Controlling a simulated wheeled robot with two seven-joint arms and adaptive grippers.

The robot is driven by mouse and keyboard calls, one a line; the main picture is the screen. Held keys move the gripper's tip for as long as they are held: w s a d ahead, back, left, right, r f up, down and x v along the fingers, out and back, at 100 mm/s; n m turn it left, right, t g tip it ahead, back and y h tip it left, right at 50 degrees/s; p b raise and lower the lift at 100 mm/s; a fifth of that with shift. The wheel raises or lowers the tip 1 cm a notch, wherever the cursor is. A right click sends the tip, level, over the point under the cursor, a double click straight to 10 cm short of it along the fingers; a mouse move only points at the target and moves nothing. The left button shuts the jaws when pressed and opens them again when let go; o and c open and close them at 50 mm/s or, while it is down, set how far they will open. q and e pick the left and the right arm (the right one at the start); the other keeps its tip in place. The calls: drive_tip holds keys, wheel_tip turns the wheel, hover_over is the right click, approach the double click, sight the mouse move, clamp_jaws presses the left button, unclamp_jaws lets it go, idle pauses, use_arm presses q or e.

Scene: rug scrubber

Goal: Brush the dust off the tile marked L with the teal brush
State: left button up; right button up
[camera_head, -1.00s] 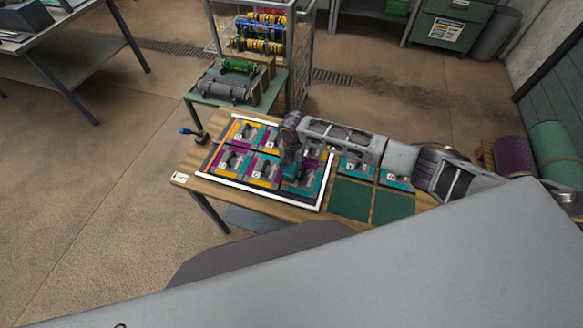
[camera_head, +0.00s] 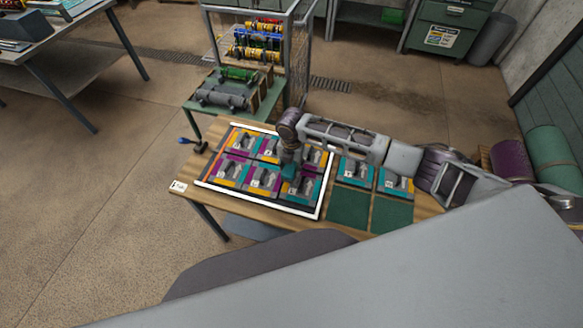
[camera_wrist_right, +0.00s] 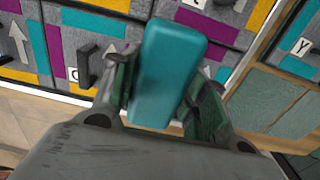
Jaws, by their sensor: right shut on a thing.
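My right gripper (camera_head: 290,160) is shut on the teal brush (camera_head: 289,173), low over the white-framed board of tiles (camera_head: 318,213). In the right wrist view the teal brush (camera_wrist_right: 172,70) stands between the two fingers (camera_wrist_right: 165,100), in front of grey tiles with teal, purple and yellow edge strips. A grey tile with an upward arrow and a dark upright handle (camera_wrist_right: 88,63) is beside the brush. The letters are small or cut off, and I cannot tell which tile is L. The brush hides the tile under it, so contact cannot be told. My left gripper is out of view.
Two more tiles (camera_head: 355,171) and dark green squares (camera_head: 348,200) lie right of the board. A blue-handled tool (camera_head: 190,142) is at the table's left edge. A green stand with rollers (camera_head: 228,97) and a wire cage are behind the table.

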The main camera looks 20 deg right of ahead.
drive_tip(key=shift+s+a+r, duration=0.1)
drive_tip(key=o, duration=0.5)
drive_tip(key=c, duration=0.4)
drive_tip(key=shift+r, duration=2.95)
